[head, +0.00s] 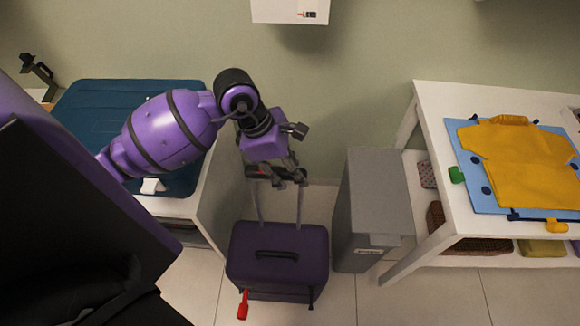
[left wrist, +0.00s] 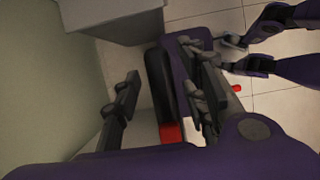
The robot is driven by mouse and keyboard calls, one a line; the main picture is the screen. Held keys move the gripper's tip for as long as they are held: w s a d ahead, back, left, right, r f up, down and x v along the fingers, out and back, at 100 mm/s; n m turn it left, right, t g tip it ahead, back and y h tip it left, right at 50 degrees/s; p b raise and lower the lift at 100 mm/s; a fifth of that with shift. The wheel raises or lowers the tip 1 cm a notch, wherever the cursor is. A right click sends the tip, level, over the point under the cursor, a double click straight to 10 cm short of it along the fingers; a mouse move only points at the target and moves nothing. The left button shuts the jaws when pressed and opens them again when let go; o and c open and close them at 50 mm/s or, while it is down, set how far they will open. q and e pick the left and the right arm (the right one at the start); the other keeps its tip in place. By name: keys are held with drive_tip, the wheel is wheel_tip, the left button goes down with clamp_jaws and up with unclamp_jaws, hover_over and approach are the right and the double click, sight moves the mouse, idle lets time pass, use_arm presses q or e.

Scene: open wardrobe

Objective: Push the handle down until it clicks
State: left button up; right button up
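The purple suitcase (head: 277,257) stands upright on the floor with its telescopic handle pulled up on two thin rods (head: 299,208). The handle's dark grip (left wrist: 158,85) has a red end or button (left wrist: 170,132), seen in the left wrist view. My left gripper (head: 276,172) is at the top of the handle in the head view. In the left wrist view, my left gripper (left wrist: 163,98) has its fingers apart, with the handle grip showing between them and a gap on the left side. Contact cannot be told. My right gripper is not seen.
A white cabinet (head: 190,207) stands to the left. The wall is close behind. A red tag (head: 243,305) hangs at the suitcase's front.

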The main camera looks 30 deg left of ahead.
use_arm(q)
clamp_jaws()
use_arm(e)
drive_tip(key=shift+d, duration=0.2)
use_arm(q)
drive_tip(key=shift+f+b, duration=0.3)
drive_tip(key=shift+f, duration=0.25)
wheel_tip(320, 180, down, 28)
drive_tip(key=b, duration=1.8)
drive_tip(key=shift+r, duration=0.2)
drive_tip(key=shift+f+b, duration=0.3)
drive_tip(key=shift+f, duration=0.15)
drive_tip(key=shift+s+f, duration=0.1)
drive_tip(key=shift+s, duration=0.1)
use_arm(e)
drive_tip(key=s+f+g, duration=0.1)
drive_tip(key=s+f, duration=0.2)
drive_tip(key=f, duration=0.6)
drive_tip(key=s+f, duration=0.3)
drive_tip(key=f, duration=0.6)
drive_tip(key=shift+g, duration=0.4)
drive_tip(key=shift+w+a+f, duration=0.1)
